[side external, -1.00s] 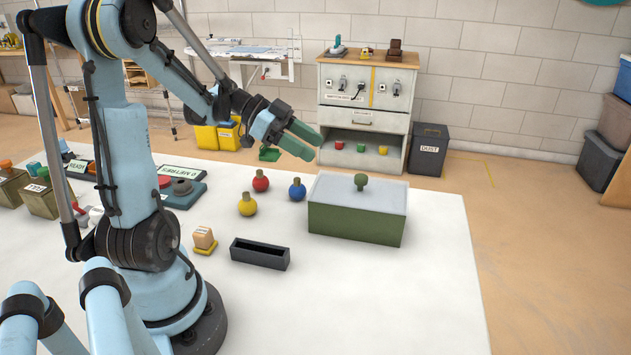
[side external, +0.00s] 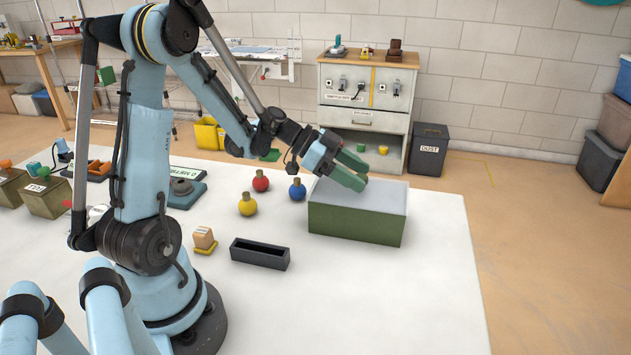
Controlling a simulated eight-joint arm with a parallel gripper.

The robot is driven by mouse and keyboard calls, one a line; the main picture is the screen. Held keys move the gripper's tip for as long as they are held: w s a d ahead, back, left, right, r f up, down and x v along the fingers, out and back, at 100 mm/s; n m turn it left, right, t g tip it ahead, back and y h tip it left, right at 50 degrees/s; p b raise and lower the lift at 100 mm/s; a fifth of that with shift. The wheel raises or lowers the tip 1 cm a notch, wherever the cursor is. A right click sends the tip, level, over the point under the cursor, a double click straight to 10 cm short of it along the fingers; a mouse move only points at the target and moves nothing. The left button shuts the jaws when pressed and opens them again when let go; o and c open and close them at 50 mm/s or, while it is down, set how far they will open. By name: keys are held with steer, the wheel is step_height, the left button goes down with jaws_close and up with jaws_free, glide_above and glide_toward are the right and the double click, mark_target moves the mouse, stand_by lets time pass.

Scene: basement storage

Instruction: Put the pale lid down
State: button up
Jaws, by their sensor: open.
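The pale lid (side external: 385,196) lies flat on top of the green box (side external: 354,224) on the white table. My gripper (side external: 358,176), with green fingers, is open over the lid's back left part. The lid's green knob is hidden behind or between my fingers in this view. I cannot tell whether the fingers touch the knob or the lid.
Red (side external: 260,181), blue (side external: 297,189) and yellow (side external: 247,204) round bottles stand left of the box. A dark open trough (side external: 260,254) and a small wooden block on a yellow base (side external: 204,239) are in front. The table's right front is clear.

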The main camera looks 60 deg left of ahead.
steer(key=shift+d, duration=0.1)
jaws_close()
stand_by(0.3)
steer(key=shift+r, duration=0.1)
